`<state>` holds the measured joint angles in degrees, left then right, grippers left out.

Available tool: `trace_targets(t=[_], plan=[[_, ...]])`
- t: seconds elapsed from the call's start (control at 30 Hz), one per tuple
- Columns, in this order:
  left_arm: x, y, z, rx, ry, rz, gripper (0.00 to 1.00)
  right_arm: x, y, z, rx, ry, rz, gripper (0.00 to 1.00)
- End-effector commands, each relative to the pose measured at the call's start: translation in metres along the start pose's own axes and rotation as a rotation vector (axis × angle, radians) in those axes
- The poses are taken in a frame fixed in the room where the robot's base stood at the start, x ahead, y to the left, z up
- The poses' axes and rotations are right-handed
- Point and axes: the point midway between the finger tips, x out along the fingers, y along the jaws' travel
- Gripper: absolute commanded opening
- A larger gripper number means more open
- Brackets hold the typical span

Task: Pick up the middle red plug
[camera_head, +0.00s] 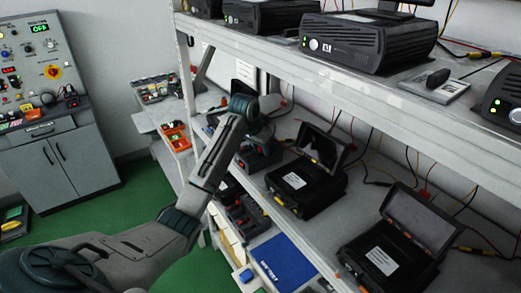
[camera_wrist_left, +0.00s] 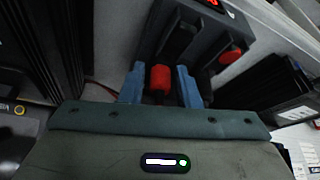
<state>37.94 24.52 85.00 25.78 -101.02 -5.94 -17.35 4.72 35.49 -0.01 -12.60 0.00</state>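In the left wrist view a red plug (camera_wrist_left: 161,78) stands between the two blue fingers of my left gripper (camera_wrist_left: 160,88). The fingers are open, with a narrow gap on each side of the plug. A second red plug or knob (camera_wrist_left: 231,58) sits to the right on a dark grey-blue unit (camera_wrist_left: 185,38), outside the fingers. I cannot tell from this view which is the middle one. In the head view my left arm reaches up to the rack, and its wrist (camera_head: 245,108) hides the fingers and the plug. My right gripper is in neither view.
The upper rack shelf (camera_head: 400,105) runs just right of my left wrist and carries black units (camera_head: 370,40). Open black cases (camera_head: 305,185) stand on the lower shelf. A control cabinet (camera_head: 60,165) stands at the left, with clear green floor (camera_head: 130,195) beside it.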

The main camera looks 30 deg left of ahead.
Motion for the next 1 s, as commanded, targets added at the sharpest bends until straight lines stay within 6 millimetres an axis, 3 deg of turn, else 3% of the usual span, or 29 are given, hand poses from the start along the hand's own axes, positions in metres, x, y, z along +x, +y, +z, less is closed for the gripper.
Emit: trace_targets(t=[0.03, 0.13, 0.17, 0.57, 0.87, 1.0], plan=[[0.0, 0.0, 0.0, 0.0, 0.0, 0.0, 0.26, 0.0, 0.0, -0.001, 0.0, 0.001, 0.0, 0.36], [0.0, 0.0, 0.0, 0.0, 0.0, 0.0, 0.06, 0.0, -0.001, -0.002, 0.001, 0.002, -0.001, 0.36], [0.0, 0.0, 0.0, 0.0, 0.001, 0.0, 0.04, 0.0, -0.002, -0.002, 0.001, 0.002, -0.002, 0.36], [-0.003, 0.0, -0.002, 0.0, 0.003, 0.0, 0.03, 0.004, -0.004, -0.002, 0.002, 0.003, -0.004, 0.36], [-0.027, -0.001, -0.012, 0.0, 0.006, -0.001, 0.03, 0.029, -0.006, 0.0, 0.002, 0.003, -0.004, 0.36], [-0.039, 0.0, 0.007, 0.0, 0.002, -0.004, 0.03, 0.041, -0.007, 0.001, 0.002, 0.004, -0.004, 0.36]])
